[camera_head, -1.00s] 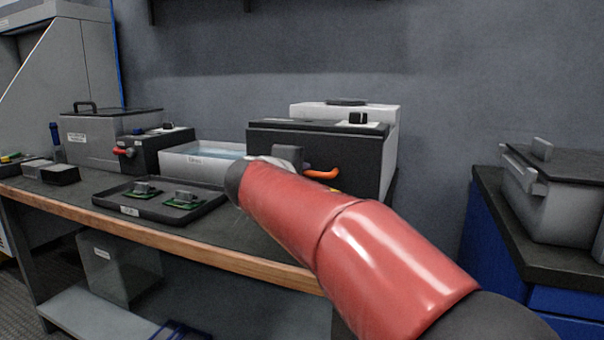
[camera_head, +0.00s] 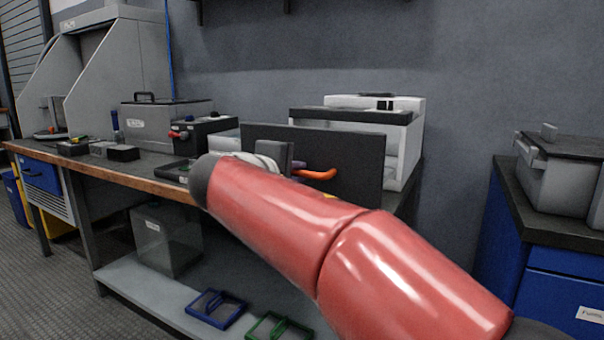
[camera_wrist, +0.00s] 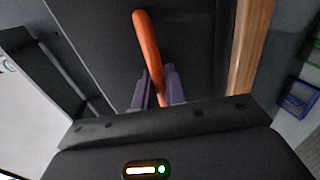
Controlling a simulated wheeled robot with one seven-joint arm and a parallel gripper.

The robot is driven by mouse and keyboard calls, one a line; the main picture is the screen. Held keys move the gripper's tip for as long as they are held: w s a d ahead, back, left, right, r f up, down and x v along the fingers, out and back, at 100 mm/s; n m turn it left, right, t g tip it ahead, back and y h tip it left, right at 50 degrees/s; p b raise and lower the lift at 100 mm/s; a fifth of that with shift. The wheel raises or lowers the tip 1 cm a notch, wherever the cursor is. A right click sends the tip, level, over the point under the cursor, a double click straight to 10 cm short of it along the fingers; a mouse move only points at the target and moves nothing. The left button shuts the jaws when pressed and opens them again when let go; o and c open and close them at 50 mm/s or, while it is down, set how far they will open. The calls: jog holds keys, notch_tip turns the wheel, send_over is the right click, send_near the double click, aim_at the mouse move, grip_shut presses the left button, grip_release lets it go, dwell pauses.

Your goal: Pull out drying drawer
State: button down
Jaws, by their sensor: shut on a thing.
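The drying drawer has a dark front panel (camera_head: 352,147) that stands out from its white housing (camera_head: 408,140), with a gap between them. An orange handle (camera_head: 318,174) sticks out from the panel. In the wrist view the handle (camera_wrist: 147,45) runs down between the two purple-grey fingers of my gripper (camera_wrist: 158,90), which is shut on it. The same dark panel (camera_wrist: 100,40) fills the upper middle of that view. In the head view my red arm hides most of the gripper and the lower left of the panel. The drawer's inside is mostly hidden.
The wooden bench edge (camera_head: 130,185) runs below the drawer. A grey lidded tank (camera_head: 165,120) and a dark box with a red knob (camera_head: 205,135) stand to the left. Blue (camera_head: 215,308) and green (camera_head: 278,328) frames lie on the lower shelf. A blue cabinet (camera_head: 560,270) stands right.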

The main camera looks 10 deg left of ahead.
jog(key=shift+s+a, duration=0.2)
jog(key=shift+s, duration=0.3)
jog(key=c, duration=1.5)
grip_release()
jog(key=shift+c, duration=0.2)
jog(key=v, duration=0.7)
jog(key=shift+s+a, duration=0.15)
jog(key=shift+s, duration=0.25)
jog(key=shift+p, duration=0.3)
